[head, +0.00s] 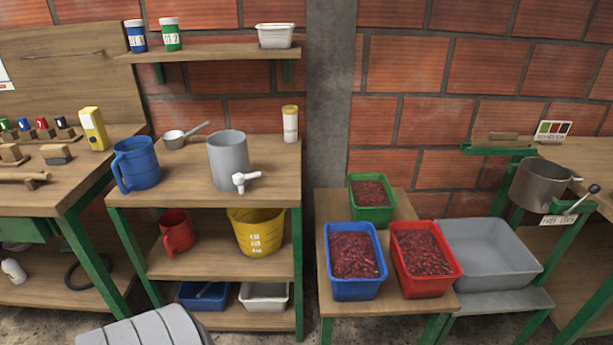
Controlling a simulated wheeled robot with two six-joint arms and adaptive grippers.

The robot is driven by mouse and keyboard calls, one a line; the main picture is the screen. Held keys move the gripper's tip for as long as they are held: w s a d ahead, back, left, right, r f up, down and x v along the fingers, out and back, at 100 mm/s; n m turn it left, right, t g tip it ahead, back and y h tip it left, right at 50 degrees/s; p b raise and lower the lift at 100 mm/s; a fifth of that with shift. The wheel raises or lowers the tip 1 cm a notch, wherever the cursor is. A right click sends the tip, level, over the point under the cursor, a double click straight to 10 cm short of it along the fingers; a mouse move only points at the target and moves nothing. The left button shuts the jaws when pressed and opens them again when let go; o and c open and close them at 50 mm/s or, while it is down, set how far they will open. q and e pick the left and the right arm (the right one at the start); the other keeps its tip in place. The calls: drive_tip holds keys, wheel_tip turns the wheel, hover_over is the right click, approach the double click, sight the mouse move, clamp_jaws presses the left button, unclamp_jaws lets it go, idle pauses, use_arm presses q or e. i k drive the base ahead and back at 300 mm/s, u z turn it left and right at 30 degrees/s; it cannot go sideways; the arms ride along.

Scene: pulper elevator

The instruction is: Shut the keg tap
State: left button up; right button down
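A grey cylindrical keg (227,157) stands upright on the top board of the middle shelf unit. Its white tap (246,181) sticks out low on the keg's front, turned toward the right. The tap's handle is small in this view, and I cannot tell whether it is open or shut. No stream of liquid shows below it. Neither of my grippers is in view.
A blue jug (137,164) stands left of the keg, with a metal scoop (184,136) behind. A white bottle (290,124) stands to the right. The board in front of the tap is clear. Bins of red cherries (424,260) stand further right.

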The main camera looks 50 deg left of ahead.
sight(239, 178)
drive_tip(key=z, duration=0.5)
drive_tip(key=i, duration=0.6)
drive_tip(key=u, duration=2.05)
